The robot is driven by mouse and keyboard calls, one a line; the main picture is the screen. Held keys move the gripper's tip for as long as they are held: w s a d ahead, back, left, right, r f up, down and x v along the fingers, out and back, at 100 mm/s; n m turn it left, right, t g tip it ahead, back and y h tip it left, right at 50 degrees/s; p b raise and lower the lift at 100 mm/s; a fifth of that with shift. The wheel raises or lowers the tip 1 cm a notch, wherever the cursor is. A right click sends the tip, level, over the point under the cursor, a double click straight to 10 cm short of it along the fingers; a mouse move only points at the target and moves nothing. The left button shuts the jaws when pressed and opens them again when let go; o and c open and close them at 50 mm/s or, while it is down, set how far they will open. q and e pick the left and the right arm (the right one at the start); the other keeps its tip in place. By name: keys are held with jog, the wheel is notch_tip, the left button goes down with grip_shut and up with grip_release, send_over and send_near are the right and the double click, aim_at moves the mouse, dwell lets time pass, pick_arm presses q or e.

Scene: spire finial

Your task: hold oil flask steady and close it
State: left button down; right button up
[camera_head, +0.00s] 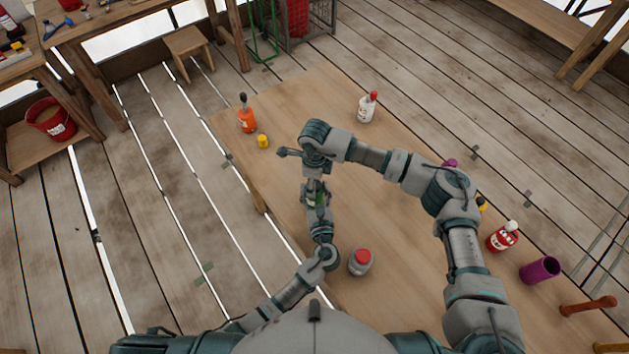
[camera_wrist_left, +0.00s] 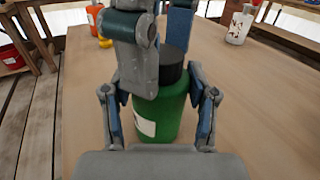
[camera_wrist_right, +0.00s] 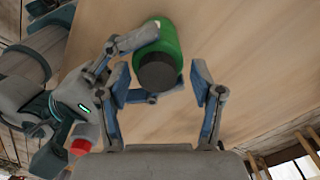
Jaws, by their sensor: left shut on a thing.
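The oil flask is a green bottle with a white label (camera_wrist_left: 158,115), upright on the table and topped by a black cap (camera_wrist_left: 172,75). In the head view only a green sliver of the flask (camera_head: 319,198) shows between my arms. My left gripper (camera_wrist_left: 159,103) is shut on the flask's body, one finger on each side. My right gripper (camera_wrist_right: 165,80) comes down from above with its fingers spread apart on either side of the black cap (camera_wrist_right: 157,73). I cannot tell how tightly the cap sits.
On the wooden table (camera_head: 400,240) stand an orange bottle (camera_head: 247,119), a yellow item (camera_head: 263,141), a white red-capped bottle (camera_head: 367,107), a grey red-lidded jar (camera_head: 360,262) near my left forearm, a red bottle (camera_head: 502,237) and a purple cup (camera_head: 539,270). The table's middle back is clear.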

notch_tip(320, 180, up, 12)
dwell(0.7)
jog(key=shift+w, duration=0.1)
pick_arm(q)
jog(key=shift+c, duration=1.2)
grip_release()
jog(key=s, duration=0.4)
jog(key=s+d, duration=0.1)
jog(key=s, duration=0.3)
jog(key=s+d, duration=0.1)
jog(key=s, duration=0.2)
jog(key=shift+s+f, duration=0.1)
jog(key=shift+s, duration=0.3)
pick_arm(e)
jog(key=shift+f, duration=0.1)
